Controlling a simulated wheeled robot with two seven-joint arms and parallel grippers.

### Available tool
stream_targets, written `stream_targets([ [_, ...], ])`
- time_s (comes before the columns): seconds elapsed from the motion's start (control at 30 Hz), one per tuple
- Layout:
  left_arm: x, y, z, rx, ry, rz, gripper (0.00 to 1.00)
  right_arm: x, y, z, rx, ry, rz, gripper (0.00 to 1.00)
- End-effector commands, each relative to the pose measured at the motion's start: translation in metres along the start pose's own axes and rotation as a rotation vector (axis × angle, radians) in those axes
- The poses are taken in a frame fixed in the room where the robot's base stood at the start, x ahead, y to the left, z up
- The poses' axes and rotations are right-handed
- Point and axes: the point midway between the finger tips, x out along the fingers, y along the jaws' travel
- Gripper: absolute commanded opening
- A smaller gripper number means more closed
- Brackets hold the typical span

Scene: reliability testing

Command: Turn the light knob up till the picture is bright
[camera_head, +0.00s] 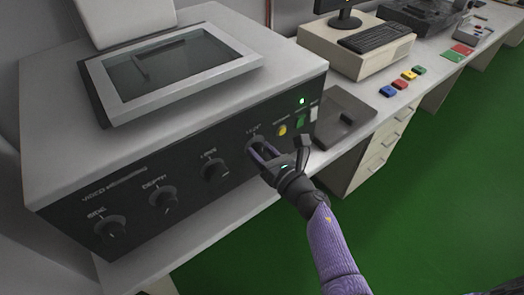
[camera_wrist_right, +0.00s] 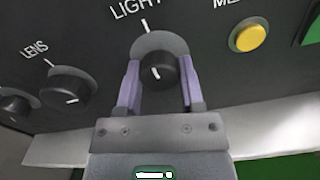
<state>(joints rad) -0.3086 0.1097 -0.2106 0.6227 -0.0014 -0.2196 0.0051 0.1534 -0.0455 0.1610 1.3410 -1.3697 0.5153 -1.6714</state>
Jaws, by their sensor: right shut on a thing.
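The light knob (camera_wrist_right: 158,68) is a round black knob with a white line, under the word LIGHT on the dark front panel. In the wrist view the white line shows low on its face. My right gripper (camera_wrist_right: 160,88) has its purple fingers on both sides of this knob, shut on it. In the head view my right gripper (camera_head: 264,156) reaches the panel's right part and hides much of the knob. The picture screen (camera_head: 185,58) on top of the machine is dim grey, with a faint dark shape in it. My left gripper is not in view.
The lens knob (camera_head: 214,170), the depth knob (camera_head: 163,198) and another knob (camera_head: 110,227) sit left on the panel. A yellow button (camera_head: 282,130) and a green switch (camera_head: 300,121) are right of the light knob. A grey flat box (camera_head: 345,117) lies on the bench.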

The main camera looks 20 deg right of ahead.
Motion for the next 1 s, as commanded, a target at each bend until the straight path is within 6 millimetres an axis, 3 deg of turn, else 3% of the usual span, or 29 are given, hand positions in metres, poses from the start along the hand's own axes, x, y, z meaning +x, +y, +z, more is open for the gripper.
stream_targets([
  [0.37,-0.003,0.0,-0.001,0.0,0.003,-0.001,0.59,-0.001,0.0,0.0,0.145,0.002,0.0,0.0],
  [1.0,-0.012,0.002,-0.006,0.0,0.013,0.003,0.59,0.0,0.0,0.0,0.74,0.003,-0.002,0.0],
])
